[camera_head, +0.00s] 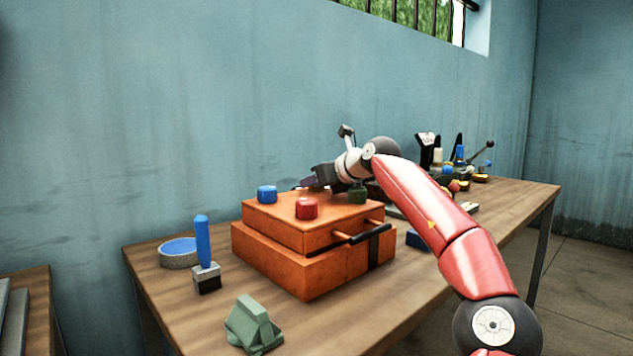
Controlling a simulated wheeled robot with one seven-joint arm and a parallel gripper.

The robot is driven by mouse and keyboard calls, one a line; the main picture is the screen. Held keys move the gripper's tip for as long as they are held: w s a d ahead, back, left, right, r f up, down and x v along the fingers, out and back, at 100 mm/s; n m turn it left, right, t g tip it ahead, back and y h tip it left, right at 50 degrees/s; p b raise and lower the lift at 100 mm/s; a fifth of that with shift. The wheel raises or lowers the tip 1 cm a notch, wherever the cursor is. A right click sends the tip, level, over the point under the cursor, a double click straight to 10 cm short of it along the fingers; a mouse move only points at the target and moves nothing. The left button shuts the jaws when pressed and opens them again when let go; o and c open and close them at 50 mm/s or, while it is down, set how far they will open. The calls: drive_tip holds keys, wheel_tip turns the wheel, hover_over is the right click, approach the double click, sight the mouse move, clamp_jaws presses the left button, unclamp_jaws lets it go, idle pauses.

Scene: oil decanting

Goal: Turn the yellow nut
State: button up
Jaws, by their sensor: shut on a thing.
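An orange box (300,240) stands on the wooden table, with coloured nuts on its top. A blue nut (267,194) is at the left, a red nut (306,208) at the front and a green nut (357,195) at the right. My gripper (312,183) reaches in from the right over the back part of the box top. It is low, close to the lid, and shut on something. The yellow nut does not show on the box; the back of the top, where my jaws are, is hidden by the gripper.
Several small tools stand at the table's far right.

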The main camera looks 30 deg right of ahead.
drive_tip(key=shift+f+n+g+y, duration=0.1)
drive_tip(key=shift+n+g+y, duration=0.2)
drive_tip(key=shift+n+y, duration=0.9)
drive_tip(key=shift+y, duration=0.3)
drive_tip(key=o, duration=1)
